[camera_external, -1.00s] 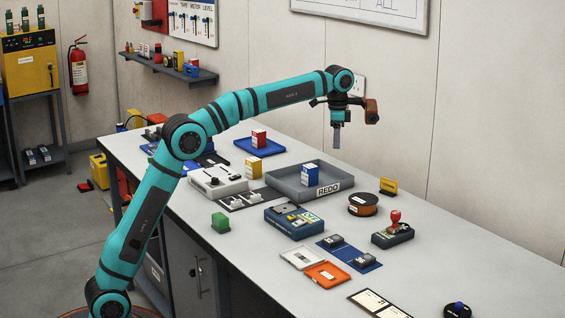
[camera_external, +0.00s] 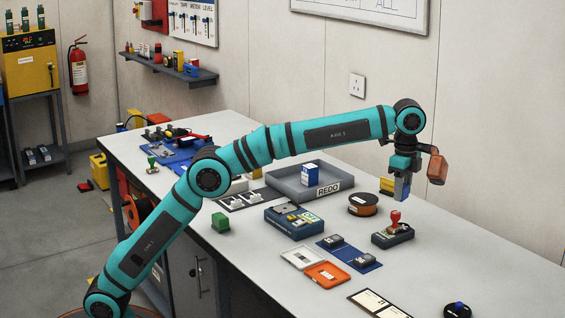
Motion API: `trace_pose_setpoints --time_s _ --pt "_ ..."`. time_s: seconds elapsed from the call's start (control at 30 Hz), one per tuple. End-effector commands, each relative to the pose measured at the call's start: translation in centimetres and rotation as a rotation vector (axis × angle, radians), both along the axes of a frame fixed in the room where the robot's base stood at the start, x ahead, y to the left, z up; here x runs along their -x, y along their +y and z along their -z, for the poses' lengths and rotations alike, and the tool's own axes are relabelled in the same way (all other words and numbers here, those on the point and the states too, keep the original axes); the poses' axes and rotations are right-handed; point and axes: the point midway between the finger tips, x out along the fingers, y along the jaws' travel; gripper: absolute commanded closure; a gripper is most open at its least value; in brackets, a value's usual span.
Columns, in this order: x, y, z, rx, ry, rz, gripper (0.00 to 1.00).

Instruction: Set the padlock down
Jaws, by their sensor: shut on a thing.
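My gripper (camera_external: 402,189) points down above the right part of the bench, near the back wall. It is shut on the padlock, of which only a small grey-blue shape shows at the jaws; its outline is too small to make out. The jaws hang above and behind a dark box with a red knob (camera_external: 395,217). They appear to be clear of the bench top (camera_external: 470,262).
A brown reel (camera_external: 362,205) and a yellow item (camera_external: 387,186) stand left of the gripper. A grey REDO tray (camera_external: 285,187) holds a blue box (camera_external: 310,175). A blue mat (camera_external: 370,266) bears two dark blocks. The right bench is mostly clear.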

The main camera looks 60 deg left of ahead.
Motion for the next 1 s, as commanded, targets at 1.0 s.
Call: trace_pose_setpoints --time_s 1.0 --pt "12.5 -16.5 2.2 -0.001 0.002 0.269 0.85"
